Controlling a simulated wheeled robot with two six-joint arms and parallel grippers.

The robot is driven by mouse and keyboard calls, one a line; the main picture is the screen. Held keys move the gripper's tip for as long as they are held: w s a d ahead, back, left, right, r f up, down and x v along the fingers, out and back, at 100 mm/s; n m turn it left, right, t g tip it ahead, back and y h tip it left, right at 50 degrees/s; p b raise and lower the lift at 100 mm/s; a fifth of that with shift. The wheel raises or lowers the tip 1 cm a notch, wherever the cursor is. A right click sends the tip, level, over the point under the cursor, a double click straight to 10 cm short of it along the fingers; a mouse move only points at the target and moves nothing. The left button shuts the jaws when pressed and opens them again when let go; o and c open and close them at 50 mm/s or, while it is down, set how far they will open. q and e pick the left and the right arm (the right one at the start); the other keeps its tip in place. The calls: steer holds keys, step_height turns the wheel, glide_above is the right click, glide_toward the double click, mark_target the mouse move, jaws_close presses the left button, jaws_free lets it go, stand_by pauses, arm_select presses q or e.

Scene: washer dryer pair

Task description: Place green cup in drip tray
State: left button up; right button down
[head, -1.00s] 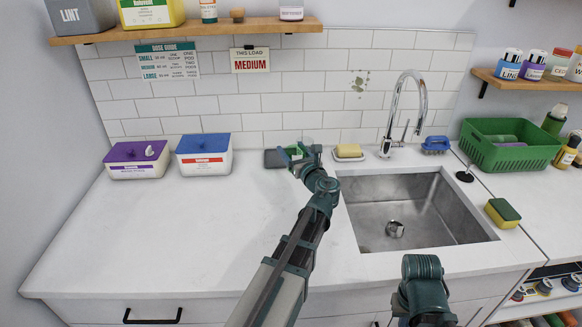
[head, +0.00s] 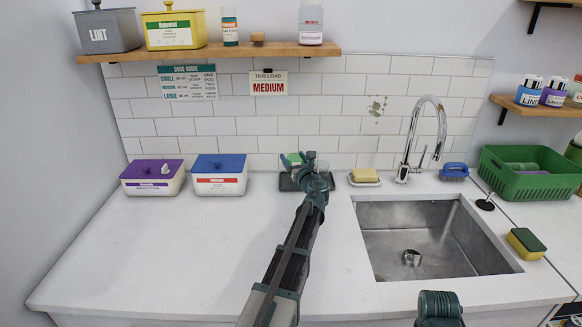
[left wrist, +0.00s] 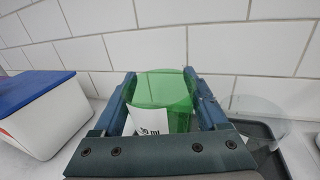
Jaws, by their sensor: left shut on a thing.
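My left gripper (head: 302,164) reaches to the back of the counter. In the left wrist view the left gripper (left wrist: 163,95) is shut on the translucent green cup (left wrist: 168,92), which has a white label reading about "90 ml". In the head view the green cup (head: 294,159) shows partly behind the gripper. The dark drip tray (head: 287,183) lies under and around the gripper, mostly hidden; its edge also shows in the left wrist view (left wrist: 268,132). I cannot tell whether the cup touches the tray. My right arm shows at the bottom; its gripper is out of view.
A clear round cup (left wrist: 258,105) stands on the tray beside my gripper. A blue-lidded box (head: 219,175) and a purple-lidded box (head: 153,178) stand to the left. A soap dish (head: 364,178) and the sink (head: 430,235) are to the right. The front counter is clear.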

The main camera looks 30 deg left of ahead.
arm_select(q)
steer(key=shift+w+a, duration=0.25)
steer(key=shift+a, duration=0.2)
steer(key=shift+w+a, duration=0.15)
steer(key=shift+a, duration=0.05)
steer(key=f+b, duration=0.3)
steer(key=shift+w+a+f+b, duration=0.2)
steer(key=shift+a+f+b, duration=0.1)
steer(key=shift+f+b, duration=0.05)
steer(key=shift+f, duration=0.2)
steer(key=o, duration=1.2)
steer(key=shift+r, duration=0.1)
steer(key=shift+o, duration=0.2)
